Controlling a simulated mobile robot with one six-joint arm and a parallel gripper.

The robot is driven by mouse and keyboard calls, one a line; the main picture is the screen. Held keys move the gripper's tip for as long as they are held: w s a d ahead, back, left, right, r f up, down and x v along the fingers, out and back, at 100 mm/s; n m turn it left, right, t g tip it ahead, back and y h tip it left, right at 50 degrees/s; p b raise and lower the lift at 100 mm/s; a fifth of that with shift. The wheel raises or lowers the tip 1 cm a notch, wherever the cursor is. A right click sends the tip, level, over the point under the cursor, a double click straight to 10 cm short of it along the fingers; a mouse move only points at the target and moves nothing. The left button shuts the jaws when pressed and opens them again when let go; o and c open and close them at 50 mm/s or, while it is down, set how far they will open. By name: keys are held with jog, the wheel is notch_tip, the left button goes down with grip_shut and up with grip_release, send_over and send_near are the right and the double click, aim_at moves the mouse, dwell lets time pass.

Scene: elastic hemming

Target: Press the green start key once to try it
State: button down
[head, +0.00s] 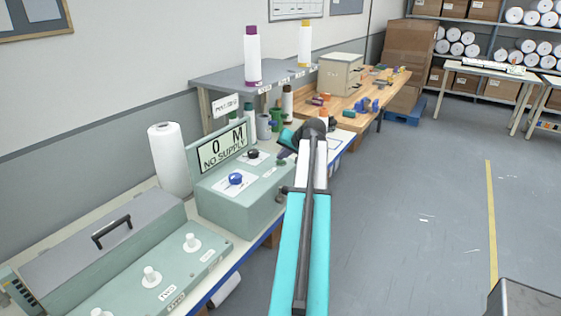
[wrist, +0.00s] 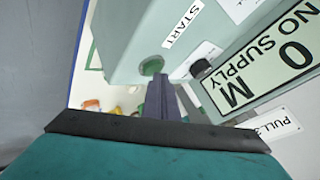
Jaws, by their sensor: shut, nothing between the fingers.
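The green start key (wrist: 151,66) is a round button on the pale green machine box (wrist: 140,30), close to a START label (wrist: 183,24) in the wrist view. My gripper (wrist: 161,84) is shut and empty, its dark fingertips just beside and below the key in that view. Whether they touch the key I cannot tell. In the head view my gripper (head: 285,153) is at the right end of the machine box (head: 240,205), partly hidden by my arm. I cannot make out the key clearly there.
The box carries a display reading "0 M NO SUPPLY" (head: 222,146), a blue knob (head: 235,179) and a black knob (head: 252,154). A white roll (head: 170,160) stands behind it. Bottles (head: 287,102) stand beyond my gripper. The floor (head: 430,220) at right is largely clear.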

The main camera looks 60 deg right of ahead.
aim_at(283, 162)
jog(key=shift+r+p, duration=0.35)
jog(key=shift+r, duration=0.45)
jog(key=shift+r+p, duration=1.3)
jog(key=shift+r, duration=1.2)
